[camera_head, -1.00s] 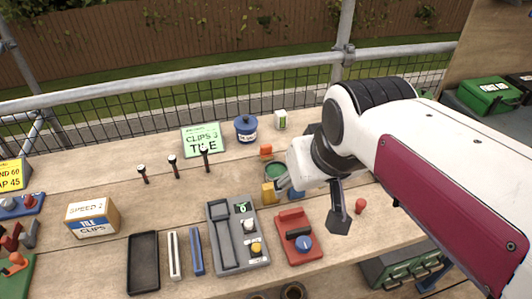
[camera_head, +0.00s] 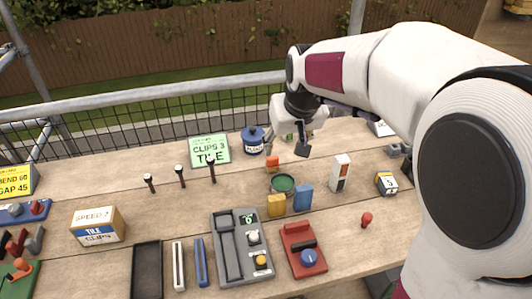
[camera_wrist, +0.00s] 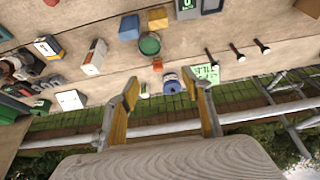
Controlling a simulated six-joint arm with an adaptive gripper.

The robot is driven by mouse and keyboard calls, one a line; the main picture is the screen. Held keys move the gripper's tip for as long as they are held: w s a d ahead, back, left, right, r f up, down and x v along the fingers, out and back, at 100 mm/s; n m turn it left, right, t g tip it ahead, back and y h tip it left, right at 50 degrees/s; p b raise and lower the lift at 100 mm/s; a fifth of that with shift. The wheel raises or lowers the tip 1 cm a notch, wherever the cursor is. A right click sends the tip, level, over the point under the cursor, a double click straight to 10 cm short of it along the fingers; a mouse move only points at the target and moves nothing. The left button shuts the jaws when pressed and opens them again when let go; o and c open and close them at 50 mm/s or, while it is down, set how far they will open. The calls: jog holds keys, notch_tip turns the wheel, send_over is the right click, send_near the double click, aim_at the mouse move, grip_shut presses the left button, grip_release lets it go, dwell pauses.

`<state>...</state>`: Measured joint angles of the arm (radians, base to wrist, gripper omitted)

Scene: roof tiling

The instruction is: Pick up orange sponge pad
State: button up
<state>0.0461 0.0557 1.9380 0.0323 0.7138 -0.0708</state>
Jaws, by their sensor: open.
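A small orange pad (camera_head: 272,163) lies on the wooden table, just behind a green round tub (camera_head: 284,183). It also shows in the wrist view (camera_wrist: 157,65), between the tub and the blue lidded pot, beyond the fingertips. My gripper (camera_head: 286,146) is open and empty above the far part of the table. Its fingers straddle the pad's direction in the wrist view (camera_wrist: 167,90) but are well apart from it. A yellow-orange block (camera_head: 276,205) and a blue block (camera_head: 303,197) stand in front of the tub.
The blue lidded pot (camera_head: 253,140) and a green sign (camera_head: 210,150) stand at the back near the rail. A white-and-orange box (camera_head: 340,173) is to the right. Dark upright pegs stand left of the pad. A red device (camera_head: 303,250) lies in front.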

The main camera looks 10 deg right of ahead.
jog(key=w+d+f, duration=0.1)
jog(key=w+f, duration=0.5)
jog(key=w, duration=0.3)
send_over(273, 159)
jog(key=s, duration=0.1)
notch_tip(273, 159, down, 10)
jog(key=shift+d+g, duration=0.3)
jog(key=shift+d, duration=0.05)
jog(key=shift+s+f, duration=0.1)
jog(key=shift+f, duration=0.05)
jog(key=shift+x, duration=1.2)
jog(key=shift+w+a+f, duration=0.1)
jog(key=shift+a+f, duration=0.1)
jog(key=shift+f, duration=0.7)
jog(key=shift+w+a+f, duration=0.1)
jog(key=shift+a+f, duration=0.05)
jog(key=shift+f, duration=0.75)
jog(key=shift+x, duration=0.85)
jog(key=shift+w, duration=0.1)
jog(key=shift+c, duration=0.5)
